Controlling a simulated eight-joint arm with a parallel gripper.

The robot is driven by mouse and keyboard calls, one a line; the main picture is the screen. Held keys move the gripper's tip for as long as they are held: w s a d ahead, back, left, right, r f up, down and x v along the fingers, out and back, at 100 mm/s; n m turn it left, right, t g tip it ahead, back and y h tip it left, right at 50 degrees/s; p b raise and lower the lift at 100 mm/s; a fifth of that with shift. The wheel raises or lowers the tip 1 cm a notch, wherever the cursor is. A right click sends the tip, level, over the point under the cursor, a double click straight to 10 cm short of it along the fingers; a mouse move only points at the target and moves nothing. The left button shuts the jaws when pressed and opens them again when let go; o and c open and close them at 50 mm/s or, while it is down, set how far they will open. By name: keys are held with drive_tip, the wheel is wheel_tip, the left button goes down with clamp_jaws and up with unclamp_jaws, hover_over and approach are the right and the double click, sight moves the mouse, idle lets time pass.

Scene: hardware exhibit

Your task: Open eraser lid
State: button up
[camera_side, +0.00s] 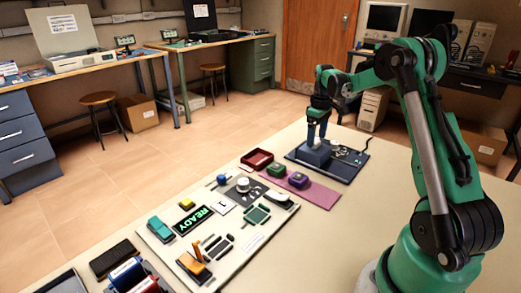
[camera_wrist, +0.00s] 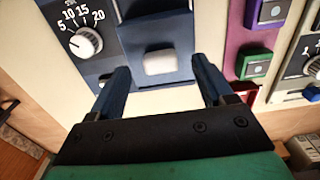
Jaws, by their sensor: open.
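The eraser (camera_side: 347,173) is a dark blue panel at the far end of the table. Its raised blue lid block (camera_side: 314,155) stands on its left part and looks closed. In the wrist view, the lid (camera_wrist: 143,32) has a pale square tab (camera_wrist: 159,62) on its near side. A white dial knob (camera_wrist: 85,43) marked 5, 10, 15, 20 sits left of it. My gripper (camera_side: 317,132) is above the lid, pointing down. In the wrist view, its blue fingers (camera_wrist: 161,68) are open and lie either side of the tab, with nothing held. Contact cannot be told.
A pink panel (camera_side: 322,194) with green and purple blocks lies beside the eraser. A red tray (camera_side: 257,160) is to its left. A white board (camera_side: 228,262) with switches and a READY display is nearer. Bare tabletop (camera_side: 330,245) lies to the right of these.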

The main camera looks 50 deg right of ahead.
drive_tip(key=shift+f, duration=0.7)
clamp_jaws()
idle(0.9)
